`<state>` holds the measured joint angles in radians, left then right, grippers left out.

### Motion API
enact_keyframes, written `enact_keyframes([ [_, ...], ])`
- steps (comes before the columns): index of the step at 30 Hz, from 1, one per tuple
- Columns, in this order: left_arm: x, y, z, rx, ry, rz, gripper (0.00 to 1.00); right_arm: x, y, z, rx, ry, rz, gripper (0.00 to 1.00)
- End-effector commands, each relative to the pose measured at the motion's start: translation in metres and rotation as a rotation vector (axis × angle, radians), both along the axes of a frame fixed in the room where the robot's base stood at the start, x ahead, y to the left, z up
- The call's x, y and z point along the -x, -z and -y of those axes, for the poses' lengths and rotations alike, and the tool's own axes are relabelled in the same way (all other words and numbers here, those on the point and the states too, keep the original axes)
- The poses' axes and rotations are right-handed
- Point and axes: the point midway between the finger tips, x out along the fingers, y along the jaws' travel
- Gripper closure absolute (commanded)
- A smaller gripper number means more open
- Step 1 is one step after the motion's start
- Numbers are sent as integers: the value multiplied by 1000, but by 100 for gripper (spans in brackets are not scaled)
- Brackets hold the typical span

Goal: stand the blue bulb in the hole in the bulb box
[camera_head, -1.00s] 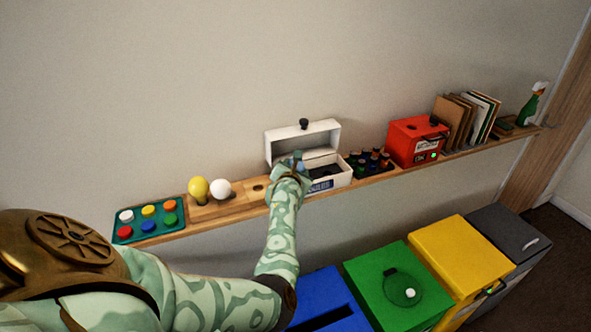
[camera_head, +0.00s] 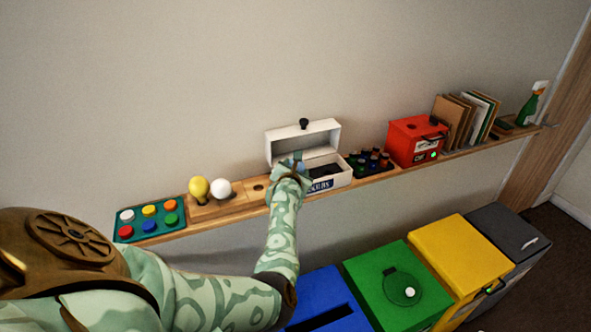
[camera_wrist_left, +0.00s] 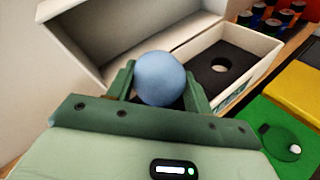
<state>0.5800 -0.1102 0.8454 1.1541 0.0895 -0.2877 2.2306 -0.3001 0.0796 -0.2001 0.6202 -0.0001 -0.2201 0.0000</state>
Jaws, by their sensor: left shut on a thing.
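The blue bulb (camera_wrist_left: 160,78) shows as a round ball between the fingers of my left gripper (camera_wrist_left: 158,88) in the wrist view. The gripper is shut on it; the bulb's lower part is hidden. In the head view my left gripper (camera_head: 291,166) is at the left part of the open white bulb box (camera_head: 338,180), largely hiding the bulb. The black insert (camera_wrist_left: 232,85) of the box has a round hole (camera_wrist_left: 220,65), which shows clear, to the right of the bulb. I cannot tell the bulb's height above the insert. My right gripper is not in view.
The raised lid (camera_head: 304,140) stands behind my gripper. A wooden rack (camera_head: 230,205) to the left holds a yellow bulb (camera_head: 199,189) and a white bulb (camera_head: 221,188), with an empty hole. A battery tray (camera_head: 371,164) and red box (camera_head: 416,140) stand to the right.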

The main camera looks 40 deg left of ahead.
Motion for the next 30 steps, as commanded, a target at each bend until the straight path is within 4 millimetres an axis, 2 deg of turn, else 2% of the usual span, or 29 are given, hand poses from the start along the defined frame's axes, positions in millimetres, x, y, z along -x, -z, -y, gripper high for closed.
enact_keyframes([
  [30,0,-1,0,0,0,1,62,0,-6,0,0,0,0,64],
])
